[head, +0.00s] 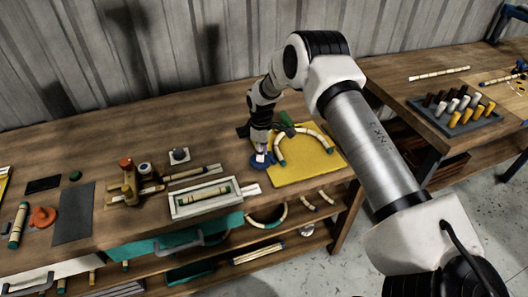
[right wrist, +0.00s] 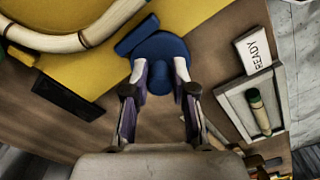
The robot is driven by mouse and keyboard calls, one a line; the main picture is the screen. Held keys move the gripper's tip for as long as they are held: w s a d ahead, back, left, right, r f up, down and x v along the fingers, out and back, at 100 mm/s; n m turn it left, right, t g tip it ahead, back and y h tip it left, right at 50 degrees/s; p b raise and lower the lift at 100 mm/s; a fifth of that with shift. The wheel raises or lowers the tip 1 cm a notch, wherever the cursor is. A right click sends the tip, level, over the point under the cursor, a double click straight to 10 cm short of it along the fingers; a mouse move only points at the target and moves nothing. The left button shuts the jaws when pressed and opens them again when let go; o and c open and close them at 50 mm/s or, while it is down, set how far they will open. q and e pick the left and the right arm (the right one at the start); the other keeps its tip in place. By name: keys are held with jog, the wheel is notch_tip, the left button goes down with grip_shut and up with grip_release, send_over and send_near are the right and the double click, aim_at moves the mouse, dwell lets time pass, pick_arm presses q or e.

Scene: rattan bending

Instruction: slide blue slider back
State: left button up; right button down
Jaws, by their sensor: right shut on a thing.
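The blue slider (head: 258,163) is at the left edge of the yellow board (head: 318,170) on the bench. In the right wrist view it is a round blue piece (right wrist: 158,47) with a narrower blue part between the fingers. My right gripper (head: 261,150) reaches down onto the slider from above. In the right wrist view its fingertips (right wrist: 160,78) sit on either side of the blue part, shut on it. A pale bent rattan arch with green ends (head: 326,141) lies on the board beside the slider. My left gripper is out of view.
A white-rimmed tray (head: 233,205) with a rattan piece and a READY card (right wrist: 254,50) lie left of the board. A wooden fixture (head: 130,180) stands farther left. A rack of coloured pegs (head: 450,122) is on the right bench. The back of the bench is clear.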

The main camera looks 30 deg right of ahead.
jog(key=a, duration=0.2)
jog(key=shift+w+a+f+b, duration=0.2)
jog(key=shift+w+a+b, duration=0.05)
jog(key=shift+a+b, duration=0.1)
jog(key=shift+a, duration=0.1)
jog(key=c, duration=1.2)
grip_release()
jog(key=shift+o, duration=1.3)
jog(key=shift+w+a, duration=0.25)
jog(key=shift+r, duration=0.4)
notch_tip(320, 180, up, 11)
